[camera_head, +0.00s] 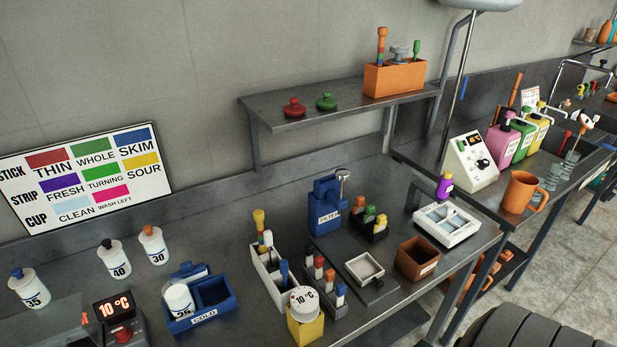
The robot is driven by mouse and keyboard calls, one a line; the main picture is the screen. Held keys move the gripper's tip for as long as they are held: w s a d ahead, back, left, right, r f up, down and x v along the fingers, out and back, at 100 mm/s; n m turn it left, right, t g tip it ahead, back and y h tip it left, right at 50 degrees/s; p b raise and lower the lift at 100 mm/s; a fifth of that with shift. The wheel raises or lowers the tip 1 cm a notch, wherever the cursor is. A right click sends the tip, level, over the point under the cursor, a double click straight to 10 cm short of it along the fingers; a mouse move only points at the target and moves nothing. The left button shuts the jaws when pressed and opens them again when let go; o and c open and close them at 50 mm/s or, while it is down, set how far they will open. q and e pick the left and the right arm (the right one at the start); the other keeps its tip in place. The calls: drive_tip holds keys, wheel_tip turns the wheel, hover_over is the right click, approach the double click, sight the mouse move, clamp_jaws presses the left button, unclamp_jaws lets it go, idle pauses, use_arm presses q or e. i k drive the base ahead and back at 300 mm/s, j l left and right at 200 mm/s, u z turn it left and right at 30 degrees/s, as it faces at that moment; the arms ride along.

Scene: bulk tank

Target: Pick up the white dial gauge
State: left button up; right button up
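A white round dial gauge (304,301) marked "10 °C" sits at the top of a yellow block-shaped holder (305,330) near the front edge of the steel bench. Its face is turned up toward me. How it is seated in the holder is hard to tell. Neither of my grippers is in view, and nothing touches the gauge.
A rack of capped tubes (325,283) stands close behind the gauge. A blue "COLD" box (204,300) with a white bottle is to its left, beside a red-digit "10 °C" display (115,308). A brown open box (417,258) stands farther right. A steel shelf (340,107) hangs above.

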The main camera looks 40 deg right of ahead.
sight(303, 300)
drive_tip(key=z, duration=1.15)
